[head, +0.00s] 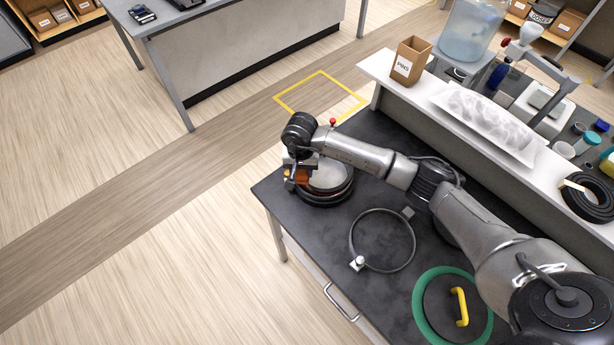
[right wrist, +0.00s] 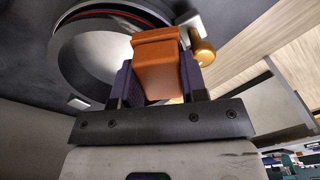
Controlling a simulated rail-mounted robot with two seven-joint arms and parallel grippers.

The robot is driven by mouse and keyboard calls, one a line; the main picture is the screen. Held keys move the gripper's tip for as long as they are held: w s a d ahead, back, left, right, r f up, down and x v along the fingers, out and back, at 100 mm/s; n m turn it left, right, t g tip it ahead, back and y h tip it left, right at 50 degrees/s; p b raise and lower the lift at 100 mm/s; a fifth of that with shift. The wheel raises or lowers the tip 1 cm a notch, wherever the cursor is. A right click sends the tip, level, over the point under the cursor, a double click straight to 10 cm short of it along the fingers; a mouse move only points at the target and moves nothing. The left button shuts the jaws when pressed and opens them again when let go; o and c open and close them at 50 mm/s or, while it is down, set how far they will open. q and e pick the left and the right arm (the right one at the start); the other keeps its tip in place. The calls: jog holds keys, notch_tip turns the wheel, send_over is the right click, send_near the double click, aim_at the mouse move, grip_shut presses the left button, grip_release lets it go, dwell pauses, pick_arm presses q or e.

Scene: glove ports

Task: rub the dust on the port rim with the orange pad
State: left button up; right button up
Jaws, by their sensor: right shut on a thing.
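My right gripper (head: 294,172) is at the left end of the black work table, beside the round port (head: 325,197). It is shut on the orange pad (head: 302,176). In the right wrist view the orange block-shaped pad (right wrist: 158,65) sits between the two dark fingers (right wrist: 157,88) and sticks out past them. The dark port rim (right wrist: 62,58) lies behind the pad there, and the pad overlaps its right side. I cannot tell whether the pad touches the rim. I cannot make out dust on the rim. My left gripper is not in view.
A metal clamp ring (head: 413,245) lies on the black table (head: 320,240). A dark lid with a yellow handle (head: 461,306) lies inside a green ring (head: 421,308). A white shelf (head: 425,105) along the back holds a cardboard box (head: 410,60) and a clear bag (head: 490,118).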

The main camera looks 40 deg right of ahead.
jog(key=shift+w+a+f+b, duration=0.1)
jog(key=shift+w+a+b, duration=0.2)
jog(key=shift+w+b, duration=0.35)
jog(key=shift+w, duration=0.2)
jog(key=shift+r, duration=0.2)
jog(key=shift+s+r, duration=0.15)
jog(key=shift+s, duration=0.2)
jog(key=shift+s+a+r+p, duration=0.1)
jog(key=shift+s+a+p, duration=0.15)
jog(key=shift+p, duration=0.2)
jog(key=shift+s+p, duration=0.3)
jog(key=shift+s, duration=0.35)
jog(key=shift+s+a, duration=0.15)
jog(key=shift+s, duration=0.3)
jog(key=shift+s+d+p, duration=0.3)
jog(key=shift+s+p, duration=0.05)
jog(key=shift+s, duration=0.35)
jog(key=shift+s+d+f+p, duration=0.1)
jog(key=shift+s+f+p, duration=0.05)
jog(key=shift+s, duration=0.7)
jog(key=shift+s+d+f+p, duration=0.1)
jog(key=shift+s+f+p, duration=0.05)
jog(key=shift+s, duration=0.7)
